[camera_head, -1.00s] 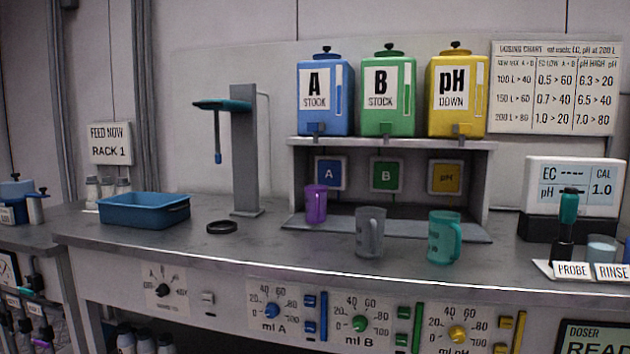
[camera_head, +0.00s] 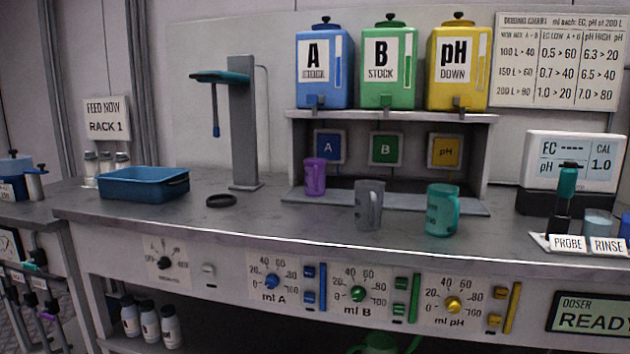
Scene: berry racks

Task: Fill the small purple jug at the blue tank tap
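The small purple jug (camera_head: 315,177) stands upright on the tray below the blue tank. The blue tank (camera_head: 324,66), marked A STOCK, sits on the shelf at the left of the row. Its tap (camera_head: 315,101) is at the tank's lower front, above the jug. The jug is apart from the tap, and I cannot see inside it. Neither of my grippers shows in the head view.
A grey jug (camera_head: 369,204) and a teal jug (camera_head: 442,210) stand on the bench to the right. A blue tub (camera_head: 144,184), black ring (camera_head: 221,200) and grey stand (camera_head: 244,125) are left. The probe holder (camera_head: 566,200) is far right. The bench front is clear.

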